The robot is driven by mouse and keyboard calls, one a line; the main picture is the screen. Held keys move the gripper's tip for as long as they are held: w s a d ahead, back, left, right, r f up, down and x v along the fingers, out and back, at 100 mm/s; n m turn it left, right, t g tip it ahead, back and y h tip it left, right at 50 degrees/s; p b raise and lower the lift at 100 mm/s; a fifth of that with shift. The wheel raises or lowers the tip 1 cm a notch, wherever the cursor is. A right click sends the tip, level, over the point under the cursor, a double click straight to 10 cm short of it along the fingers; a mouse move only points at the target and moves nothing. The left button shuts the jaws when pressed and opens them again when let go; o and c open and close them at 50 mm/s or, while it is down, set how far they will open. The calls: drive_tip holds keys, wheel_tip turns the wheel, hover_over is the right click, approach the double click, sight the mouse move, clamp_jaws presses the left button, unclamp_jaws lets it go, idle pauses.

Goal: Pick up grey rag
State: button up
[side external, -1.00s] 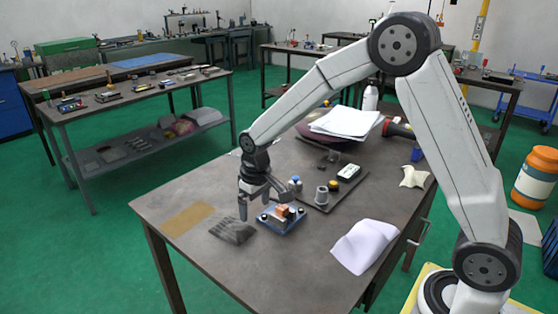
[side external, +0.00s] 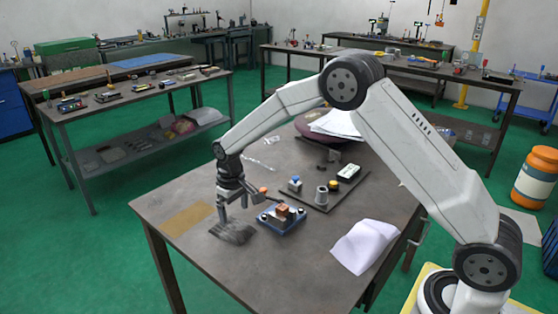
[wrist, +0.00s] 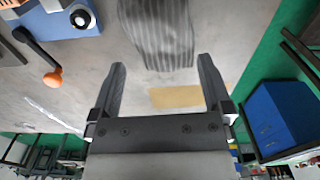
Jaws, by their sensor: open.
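The grey rag (side external: 234,233) lies flat and striped on the table near its left front part, just left of the blue fixture. My gripper (side external: 233,208) is above the rag's back edge, pointing down. In the wrist view the rag (wrist: 162,35) is at top centre, beyond my fingertips. My gripper (wrist: 160,62) is open there, with nothing between its fingers. In the side view I cannot tell how high the fingertips are above the rag.
A blue fixture (side external: 282,219) with an orange block and an orange-knobbed crank (wrist: 52,78) stands close to the rag. A tan patch (side external: 188,218) lies to its left. A dark plate (side external: 318,197) with small parts and a white cloth (side external: 366,245) lie to the right.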

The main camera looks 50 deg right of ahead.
sight(236, 224)
drive_tip(key=shift+f, duration=0.35)
drive_tip(key=shift+f, duration=0.1)
drive_tip(key=shift+f, duration=2.5)
drive_tip(key=c, duration=1)
drive_tip(key=shift+r, duration=0.2)
